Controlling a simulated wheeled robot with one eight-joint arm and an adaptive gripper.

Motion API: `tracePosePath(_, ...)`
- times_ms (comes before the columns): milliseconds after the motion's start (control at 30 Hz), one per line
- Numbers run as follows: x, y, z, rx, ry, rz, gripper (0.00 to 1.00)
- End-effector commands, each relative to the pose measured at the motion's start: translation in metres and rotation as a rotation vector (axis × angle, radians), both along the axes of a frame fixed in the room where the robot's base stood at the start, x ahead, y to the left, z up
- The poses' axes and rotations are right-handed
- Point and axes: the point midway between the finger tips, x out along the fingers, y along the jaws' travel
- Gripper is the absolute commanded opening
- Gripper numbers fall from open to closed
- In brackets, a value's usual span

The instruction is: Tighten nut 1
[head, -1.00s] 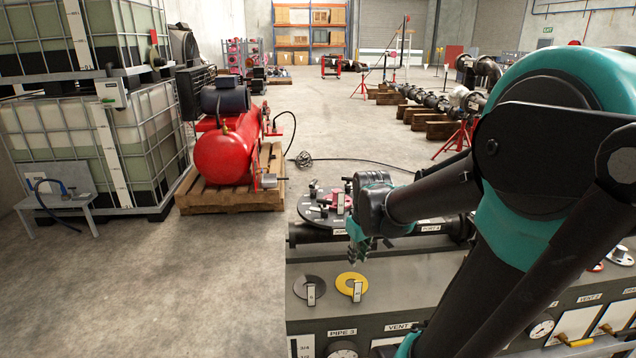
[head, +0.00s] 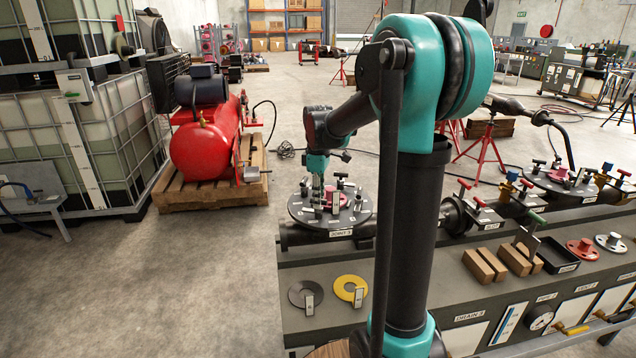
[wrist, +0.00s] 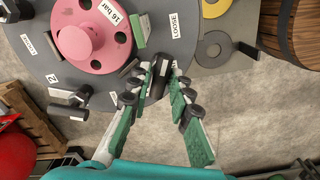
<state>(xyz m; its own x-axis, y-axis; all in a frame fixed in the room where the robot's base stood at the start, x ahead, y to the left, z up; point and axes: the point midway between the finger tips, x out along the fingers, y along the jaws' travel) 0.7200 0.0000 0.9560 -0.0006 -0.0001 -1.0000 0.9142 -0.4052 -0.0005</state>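My gripper (head: 317,190) is over the round dark flange (head: 300,214) marked JOINT 3, which carries several T-handled nuts. In the wrist view, my gripper's fingers (wrist: 163,84) stand apart, with a black nut handle (wrist: 159,74) between their tips. I cannot tell whether the pads touch it. A LOOSE tag (wrist: 176,25) lies beside this handle. The number of this nut is not readable. Another black nut handle (wrist: 68,112), near a tag marked 2 (wrist: 52,78), is to the left. A pink hub marked 16 bar (wrist: 90,38) stands on the flange.
On the bench, a grey ring (head: 296,290) and a yellow ring (head: 345,281) lie in front of the flange. Wooden blocks (head: 485,265) and a black tray (head: 556,252) are to the right. A red compressor (head: 200,150) stands on a pallet behind left.

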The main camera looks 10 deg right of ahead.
Motion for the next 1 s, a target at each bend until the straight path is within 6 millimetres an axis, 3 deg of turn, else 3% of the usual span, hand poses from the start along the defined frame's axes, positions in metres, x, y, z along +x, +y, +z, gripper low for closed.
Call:
tracePosePath(67, 0.0004, 0.0, -0.0197, 0.0, 0.0, -0.001, 0.2)
tracePosePath(1000, -0.0001, -0.0002, -0.0173, 0.0, 0.0, -1.202, 0.2)
